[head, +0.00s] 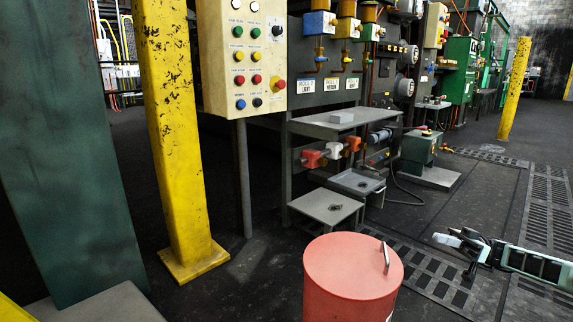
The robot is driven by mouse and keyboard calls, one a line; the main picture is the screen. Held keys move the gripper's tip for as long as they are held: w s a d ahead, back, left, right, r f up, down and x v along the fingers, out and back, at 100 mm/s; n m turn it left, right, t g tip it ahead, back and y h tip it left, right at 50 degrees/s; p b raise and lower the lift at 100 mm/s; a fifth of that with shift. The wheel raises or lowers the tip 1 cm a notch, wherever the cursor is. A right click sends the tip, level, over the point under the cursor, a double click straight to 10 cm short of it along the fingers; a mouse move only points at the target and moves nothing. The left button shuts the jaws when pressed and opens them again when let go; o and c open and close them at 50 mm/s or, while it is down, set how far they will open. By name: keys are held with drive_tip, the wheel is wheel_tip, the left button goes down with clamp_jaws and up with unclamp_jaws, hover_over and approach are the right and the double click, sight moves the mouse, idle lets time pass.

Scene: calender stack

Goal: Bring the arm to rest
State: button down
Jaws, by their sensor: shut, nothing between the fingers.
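My arm reaches in from the right edge of the head view, low over the dark floor. My gripper (446,239) is at its left end, shut and empty. It is small in the picture, and its fingertips are hard to make out. It is to the right of a red drum (340,262) and appears apart from it and from the machines behind.
A yellow post (178,130) and a control panel (243,60) with coloured buttons stand at the left. A grey shelf (315,128) and low trays (327,206) project from the machine. A green box (420,147) stands on the floor behind. Floor gratings (548,200) lie at right.

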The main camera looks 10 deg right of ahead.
drive_tip(key=a+r+g+h+p, duration=0.1)
drive_tip(key=a+r+g+h, duration=0.3)
drive_tip(key=a, duration=0.8)
drive_tip(key=a+r+g+h+p, duration=0.25)
drive_tip(key=a+r+g, duration=0.2)
drive_tip(key=a, duration=0.85)
drive_tip(key=s+a+r+m+g+h+p, duration=0.1)
drive_tip(key=s+a+r+m+h+p, duration=0.15)
drive_tip(key=s+a+h, duration=0.95)
drive_tip(key=s+a+r+m+t+h+p, duration=0.15)
drive_tip(key=s+r+t, duration=0.3)
drive_tip(key=s, duration=0.55)
drive_tip(key=s+d+r+m+t+h+p, duration=0.1)
drive_tip(key=s+r+m+t+p, duration=0.15)
drive_tip(key=s+r, duration=0.45)
wheel_tip(320, 180, up, 36)
drive_tip(key=s+p, duration=0.2)
drive_tip(key=p, duration=3.6)
drive_tip(key=shift+s+a+m, duration=0.15)
drive_tip(key=shift+a+m, duration=0.1)
drive_tip(key=shift+m, duration=0.1)
drive_tip(key=shift+f, duration=0.15)
